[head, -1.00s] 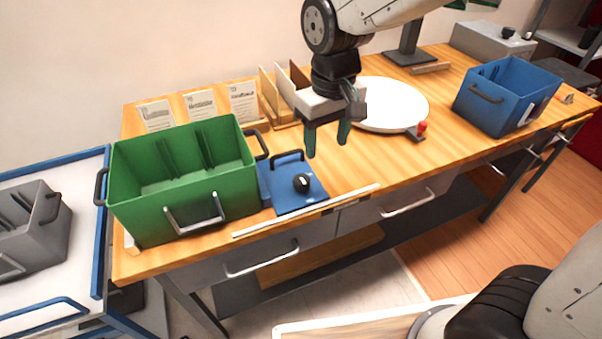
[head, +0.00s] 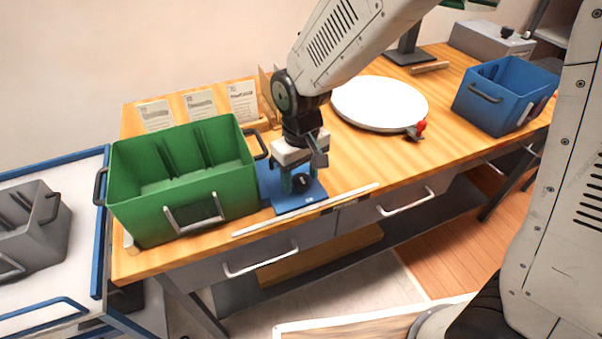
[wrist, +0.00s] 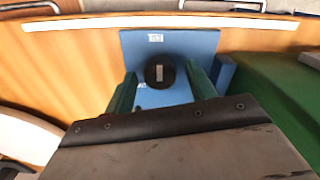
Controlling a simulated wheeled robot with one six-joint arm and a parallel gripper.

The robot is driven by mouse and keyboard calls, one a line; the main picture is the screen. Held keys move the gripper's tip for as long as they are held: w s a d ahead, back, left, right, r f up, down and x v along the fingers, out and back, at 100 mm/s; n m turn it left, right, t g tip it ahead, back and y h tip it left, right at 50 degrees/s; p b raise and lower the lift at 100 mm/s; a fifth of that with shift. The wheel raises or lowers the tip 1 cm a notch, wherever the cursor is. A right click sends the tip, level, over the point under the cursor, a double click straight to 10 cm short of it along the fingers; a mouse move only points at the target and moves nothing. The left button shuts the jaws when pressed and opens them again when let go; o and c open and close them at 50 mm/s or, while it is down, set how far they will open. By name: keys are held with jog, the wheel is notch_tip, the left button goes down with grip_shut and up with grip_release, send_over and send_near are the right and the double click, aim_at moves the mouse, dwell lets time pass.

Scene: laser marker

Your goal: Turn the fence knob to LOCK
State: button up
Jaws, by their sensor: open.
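The fence knob (wrist: 159,73) is a round black knob with a light grey bar across its top, set on a blue plate (wrist: 196,44). Small white labels sit on the plate, one near its far edge and one partly hidden by a finger; I cannot read them surely. In the head view the blue plate (head: 296,206) lies beside the green crate, and the knob (head: 301,182) is partly hidden by my gripper. My gripper (wrist: 160,92) is open, its two green fingers on either side of the knob in the wrist view. Contact cannot be told.
The green crate (head: 185,222) stands just left of the plate. A white strip (head: 330,201) runs along the table's front edge. A white round disc (head: 380,104) with a red-knobbed part (head: 420,126) lies to the right. A blue crate (head: 500,108) stands farther right.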

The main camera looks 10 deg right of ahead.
jog(key=c, duration=1)
jog(key=shift+o, duration=0.2)
